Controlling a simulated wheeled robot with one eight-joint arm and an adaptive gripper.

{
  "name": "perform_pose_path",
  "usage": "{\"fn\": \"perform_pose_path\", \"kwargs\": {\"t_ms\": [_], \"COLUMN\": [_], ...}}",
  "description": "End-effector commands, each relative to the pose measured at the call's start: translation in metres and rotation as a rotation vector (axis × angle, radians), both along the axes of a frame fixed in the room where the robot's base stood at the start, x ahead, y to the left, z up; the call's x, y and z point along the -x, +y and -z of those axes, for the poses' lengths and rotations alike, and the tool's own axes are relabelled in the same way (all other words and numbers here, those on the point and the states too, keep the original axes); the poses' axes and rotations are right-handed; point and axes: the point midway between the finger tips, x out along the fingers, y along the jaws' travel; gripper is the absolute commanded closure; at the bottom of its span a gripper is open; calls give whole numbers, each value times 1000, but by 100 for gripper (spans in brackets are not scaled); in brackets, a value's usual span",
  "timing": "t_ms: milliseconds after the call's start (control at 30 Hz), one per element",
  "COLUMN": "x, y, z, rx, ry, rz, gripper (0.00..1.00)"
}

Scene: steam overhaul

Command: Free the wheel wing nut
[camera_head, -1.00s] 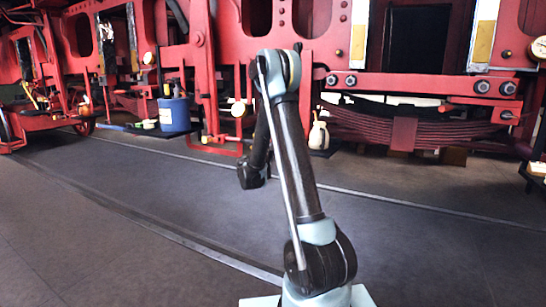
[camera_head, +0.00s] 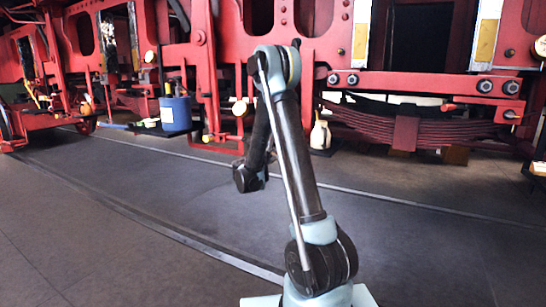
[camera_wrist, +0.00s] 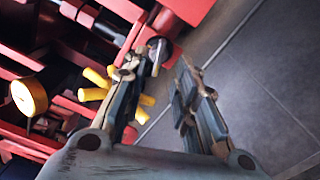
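In the wrist view, my gripper (camera_wrist: 163,72) is open, with a clear gap between its two dark fingers and grey floor showing through. Several yellow prongs (camera_wrist: 95,94) stick out behind the left finger, which hides their centre. They look like parts of a wheel-shaped nut, but I cannot tell for certain that this is the wing nut. A small round metal piece (camera_wrist: 158,53) shows near the left fingertip. I cannot tell whether the finger touches the prongs or the metal piece. In the head view my fingers and the nut cannot be made out.
A red locomotive frame (camera_head: 440,85) runs across the back. A blue bucket (camera_head: 175,115) and a pale bottle (camera_head: 320,134) stand along it. A yellow-rimmed dial (camera_wrist: 28,97) is at left in the wrist view. The grey floor (camera_head: 420,255) in front is clear.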

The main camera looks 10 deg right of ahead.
Motion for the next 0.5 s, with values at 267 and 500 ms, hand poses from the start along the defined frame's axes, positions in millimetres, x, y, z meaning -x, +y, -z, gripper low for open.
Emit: {"fn": "perform_pose_path", "kwargs": {"t_ms": [267, 500], "x": [43, 62], "y": [32, 46], "z": [1, 1], "rx": [-1, -1], "ry": [1, 1], "rz": [-4, -2], "gripper": [73, 73]}}
